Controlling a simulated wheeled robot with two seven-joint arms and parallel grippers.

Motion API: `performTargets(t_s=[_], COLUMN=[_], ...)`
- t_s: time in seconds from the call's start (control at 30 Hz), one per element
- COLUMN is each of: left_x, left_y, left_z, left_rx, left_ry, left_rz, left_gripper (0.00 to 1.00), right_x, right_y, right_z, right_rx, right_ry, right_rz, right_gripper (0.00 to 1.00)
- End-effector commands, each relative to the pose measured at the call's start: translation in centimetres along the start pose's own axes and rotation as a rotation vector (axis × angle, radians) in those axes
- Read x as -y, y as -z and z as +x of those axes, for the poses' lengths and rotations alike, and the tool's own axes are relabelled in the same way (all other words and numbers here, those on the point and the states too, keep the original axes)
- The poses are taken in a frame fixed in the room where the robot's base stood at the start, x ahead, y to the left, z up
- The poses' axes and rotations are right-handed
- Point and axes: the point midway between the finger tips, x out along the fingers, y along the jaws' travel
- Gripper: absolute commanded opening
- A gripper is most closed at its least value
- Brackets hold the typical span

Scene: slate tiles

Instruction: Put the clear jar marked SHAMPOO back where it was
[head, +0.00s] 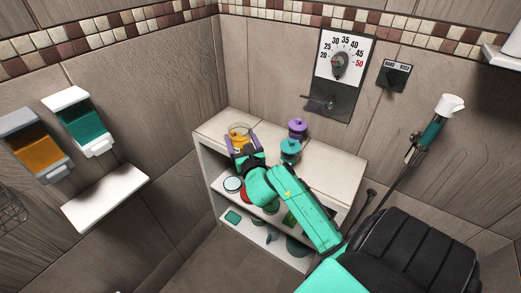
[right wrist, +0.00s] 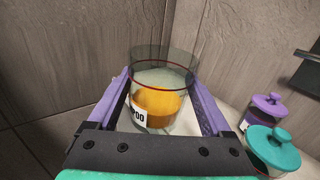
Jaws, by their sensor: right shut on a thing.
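The clear jar (head: 240,130) with orange contents is at the back left corner of the white shelf unit's top (head: 335,172). In the right wrist view the jar (right wrist: 160,103) looks upright, with a white label ending in "POO"; the rest of the label is hidden. My right gripper (head: 242,140) has its purple fingers on both sides of the jar and is shut on it. I cannot tell whether the jar's base touches the shelf top. My left gripper is not in view.
A purple-lidded jar (head: 298,128) and a teal-lidded jar (head: 290,151) stand right of the held jar. The shelf top's right part is clear. Lower shelves hold several small items. A dial panel (head: 345,60) and dispensers (head: 80,122) are on the walls.

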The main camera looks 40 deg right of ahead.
Motion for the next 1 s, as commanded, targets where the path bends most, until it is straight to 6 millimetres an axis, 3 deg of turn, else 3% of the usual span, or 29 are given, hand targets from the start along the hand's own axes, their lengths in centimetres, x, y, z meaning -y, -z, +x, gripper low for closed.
performTargets(t_s=[0.03,0.1,0.2,0.3,0.37,0.47,0.8,1.0], left_x=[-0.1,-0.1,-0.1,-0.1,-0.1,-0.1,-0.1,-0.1], left_y=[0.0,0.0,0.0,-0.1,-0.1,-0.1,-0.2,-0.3], left_z=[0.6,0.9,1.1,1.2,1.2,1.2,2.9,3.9], left_rx=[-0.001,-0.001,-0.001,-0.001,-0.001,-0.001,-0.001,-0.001], left_ry=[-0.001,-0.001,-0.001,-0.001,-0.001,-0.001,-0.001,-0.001], left_rz=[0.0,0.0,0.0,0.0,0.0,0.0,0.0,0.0], left_gripper=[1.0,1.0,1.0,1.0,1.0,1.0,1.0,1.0], right_x=[1.7,4.2,7.1,8.8,9.2,9.2,8.8,8.7], right_y=[-2.2,-5.0,-8.1,-9.9,-9.9,-7.8,3.6,6.9], right_z=[2.2,4.4,6.2,7.0,7.1,7.1,7.1,7.1], right_rx=[0.014,0.01,0.001,-0.007,-0.012,-0.02,-0.017,-0.016], right_ry=[0.052,0.128,0.214,0.261,0.274,0.277,0.275,0.274], right_rz=[-0.007,-0.01,-0.012,-0.014,-0.015,-0.015,-0.013,-0.013], right_gripper=[0.16,0.16,0.16,0.16,0.16,0.16,0.16,0.16])
